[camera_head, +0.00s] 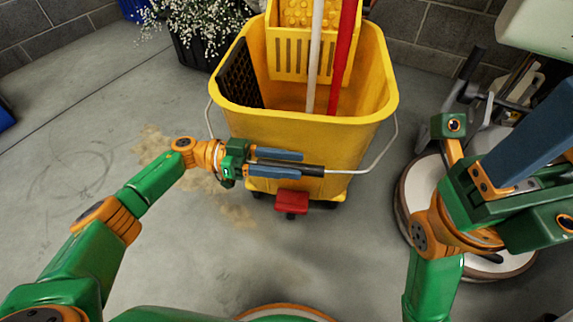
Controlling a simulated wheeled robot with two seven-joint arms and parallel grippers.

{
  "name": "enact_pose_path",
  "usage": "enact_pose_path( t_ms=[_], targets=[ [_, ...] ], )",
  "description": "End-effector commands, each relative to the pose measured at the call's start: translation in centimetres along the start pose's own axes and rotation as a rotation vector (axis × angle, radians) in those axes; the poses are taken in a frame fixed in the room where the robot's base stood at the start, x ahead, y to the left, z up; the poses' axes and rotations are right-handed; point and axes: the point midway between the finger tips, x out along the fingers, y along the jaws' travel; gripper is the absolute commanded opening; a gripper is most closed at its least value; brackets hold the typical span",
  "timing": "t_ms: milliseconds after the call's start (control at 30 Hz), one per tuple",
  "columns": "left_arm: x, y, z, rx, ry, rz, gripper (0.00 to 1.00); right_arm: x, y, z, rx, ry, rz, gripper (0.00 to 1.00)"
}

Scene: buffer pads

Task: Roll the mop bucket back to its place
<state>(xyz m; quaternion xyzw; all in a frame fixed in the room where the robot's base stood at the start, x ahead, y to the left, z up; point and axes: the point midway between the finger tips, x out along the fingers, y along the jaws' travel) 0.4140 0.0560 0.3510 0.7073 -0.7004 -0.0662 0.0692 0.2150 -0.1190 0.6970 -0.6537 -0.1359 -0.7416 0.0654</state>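The yellow mop bucket (300,127) stands upright on the floor at the top middle. It has a yellow wringer (291,40), a red pedal (291,202) and dark casters under it. Its wire handle (382,150) hangs across the front with a black grip (313,170). My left gripper (290,162) is in front of the bucket. Its two blue fingers lie close together along the black grip and appear shut on it. My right gripper (541,131) is at the right edge, close to the camera and apart from the bucket. Its finger gap is unclear.
A white and a red mop pole (345,50) stand in the bucket. A round floor machine (409,185) is right of it, partly behind my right arm. A planter with white flowers (196,50) stands behind left. Brown stains (238,216) mark the floor.

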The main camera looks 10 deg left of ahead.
Motion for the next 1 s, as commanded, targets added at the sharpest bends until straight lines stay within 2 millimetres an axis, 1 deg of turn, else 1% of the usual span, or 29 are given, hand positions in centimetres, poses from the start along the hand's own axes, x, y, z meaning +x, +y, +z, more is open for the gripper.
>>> enact_pose_path(
  t_ms=[300, 367, 433, 500, 567, 633, 700, 767, 1000],
  targets=[
    [-0.1, 0.1, 0.2, -0.004, -0.004, 0.005, 0.59, 0.0, 0.0, 0.1, 0.0, -0.003, 0.002, 0.62],
    [-0.8, 0.1, 0.2, -0.004, -0.005, 0.004, 0.59, 0.0, 0.0, 0.1, 0.0, -0.003, 0.002, 0.62],
    [-2.3, 0.0, 0.1, -0.003, -0.005, 0.001, 0.59, 0.1, 0.1, 0.1, 0.001, -0.003, 0.002, 0.62],
    [-3.9, -0.1, 0.3, -0.004, -0.005, 0.001, 0.59, -0.3, 0.1, 0.2, 0.002, -0.014, 0.006, 0.62],
    [-5.1, -0.1, 0.2, -0.002, -0.003, 0.001, 0.59, -0.6, 0.0, 0.3, 0.002, -0.019, 0.006, 0.62],
    [-6.1, -0.1, 0.3, -0.002, -0.003, 0.002, 0.59, -0.3, -0.1, -0.1, -0.001, 0.006, -0.002, 0.62],
    [-6.8, -0.1, 0.2, -0.002, -0.003, 0.004, 0.59, 0.0, -0.1, -0.3, -0.003, 0.016, -0.007, 0.62],
    [-7.0, 0.0, 0.2, -0.002, -0.002, 0.006, 0.59, 0.1, -0.1, -0.3, -0.003, 0.017, -0.008, 0.62],
    [-7.0, 0.0, 0.1, -0.003, -0.003, 0.007, 0.59, 0.2, -0.1, -0.3, -0.003, 0.017, -0.008, 0.62]
  ],
)
